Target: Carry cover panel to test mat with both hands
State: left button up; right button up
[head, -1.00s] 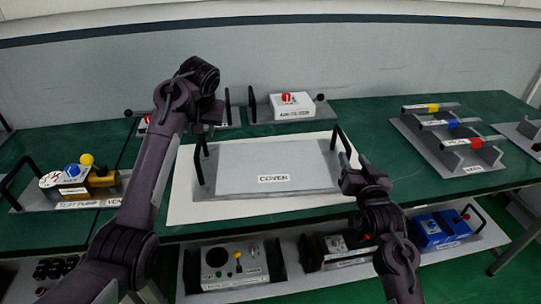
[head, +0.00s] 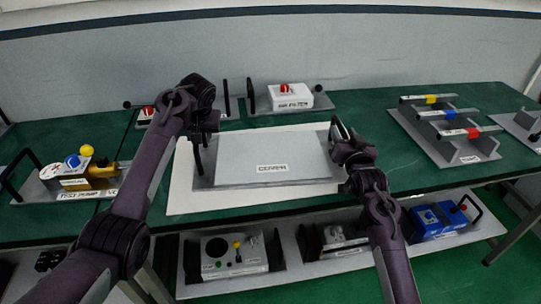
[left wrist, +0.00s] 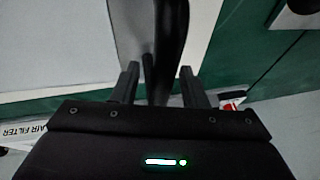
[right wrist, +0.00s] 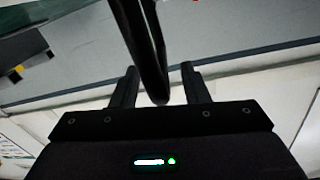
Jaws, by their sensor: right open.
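The grey cover panel (head: 285,150), labelled COVER, lies flat on a white mat (head: 184,190) on the green table. I cannot tell whether this is the test mat. The panel has a black handle at each end. My left gripper (head: 200,138) is at the left handle (head: 198,158); in the left wrist view that handle (left wrist: 163,45) stands between its open fingers. My right gripper (head: 345,142) is open at the right handle, largely hidden in the head view. In the right wrist view that handle (right wrist: 152,50) runs between its fingers.
An air filter tray (head: 262,108) stands behind the panel. The test pump (head: 70,175) is at left and a rack with coloured bars (head: 445,135) at right. A lower shelf (head: 290,275) holds several units. Some green tabletop right of the mat is clear.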

pick_arm(q)
grip_shut()
pick_arm(e)
grip_shut()
dwell(1.2)
pick_arm(q)
jog(key=shift+w+r, duration=0.1)
jog(key=shift+r, duration=0.1)
pick_arm(e)
jog(key=shift+w+r, duration=0.1)
jog(key=shift+r, duration=0.2)
